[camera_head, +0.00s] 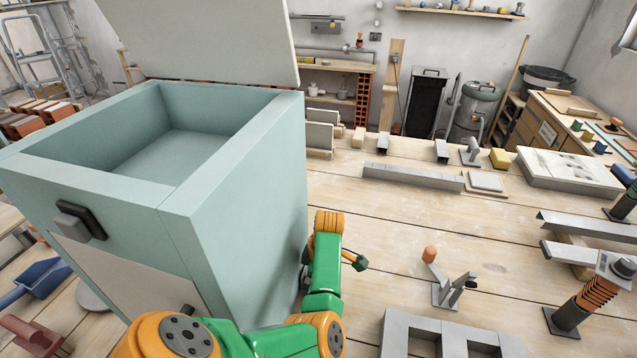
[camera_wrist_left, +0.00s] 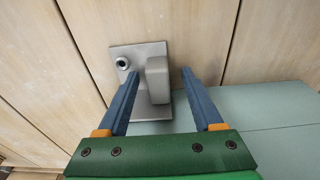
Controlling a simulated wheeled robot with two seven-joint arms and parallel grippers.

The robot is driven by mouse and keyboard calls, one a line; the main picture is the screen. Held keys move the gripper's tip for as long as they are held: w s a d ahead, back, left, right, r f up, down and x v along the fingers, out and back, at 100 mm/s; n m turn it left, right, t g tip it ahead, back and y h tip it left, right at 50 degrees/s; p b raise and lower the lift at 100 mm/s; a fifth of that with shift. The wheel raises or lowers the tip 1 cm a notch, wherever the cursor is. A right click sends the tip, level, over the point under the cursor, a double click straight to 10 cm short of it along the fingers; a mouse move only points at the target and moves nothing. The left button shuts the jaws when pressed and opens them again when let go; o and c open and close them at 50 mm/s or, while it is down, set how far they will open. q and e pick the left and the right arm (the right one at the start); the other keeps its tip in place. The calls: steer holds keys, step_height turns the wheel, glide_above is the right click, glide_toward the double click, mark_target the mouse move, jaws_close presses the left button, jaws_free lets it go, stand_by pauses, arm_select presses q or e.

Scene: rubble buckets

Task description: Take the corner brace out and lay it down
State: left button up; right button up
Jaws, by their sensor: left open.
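A large pale teal box (camera_head: 235,190) stands on the left with its top open and the lid raised behind it; the part of its inside I see is bare. My left arm runs along the box's right side in the head view; its fingers are hidden there. In the left wrist view my left gripper (camera_wrist_left: 163,97) is open. Its blue fingers stand either side of a grey metal piece (camera_wrist_left: 157,75) with a flat plate, a round fitting and a raised block. It lies against pale wooden boards, next to a teal surface. I cannot tell whether it is the corner brace.
A grey bracket (camera_head: 455,290) and a grey frame block (camera_head: 448,335) lie on the wooden table at the front right. A long grey bar (camera_head: 412,177) and a white slab (camera_head: 570,172) lie farther back. Bare boards show in the middle.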

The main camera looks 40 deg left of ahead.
arm_select(q)
steer(key=shift+w+a+f, duration=0.1)
steer(key=shift+f, duration=0.15)
steer(key=shift+r, duration=0.1)
steer(key=c, duration=0.3)
jaws_close()
arm_select(e)
steer(key=shift+w+a, duration=0.2)
steer(key=shift+a, duration=0.15)
arm_select(q)
steer(key=shift+r, duration=0.15)
arm_select(e)
steer(key=shift+r, duration=0.2)
arm_select(q)
steer(key=shift+r+p, duration=0.6)
steer(key=shift+p, duration=0.25)
steer(key=shift+r+p, duration=0.8)
arm_select(e)
steer(key=shift+d+r, duration=0.15)
steer(key=shift+r, duration=1.35)
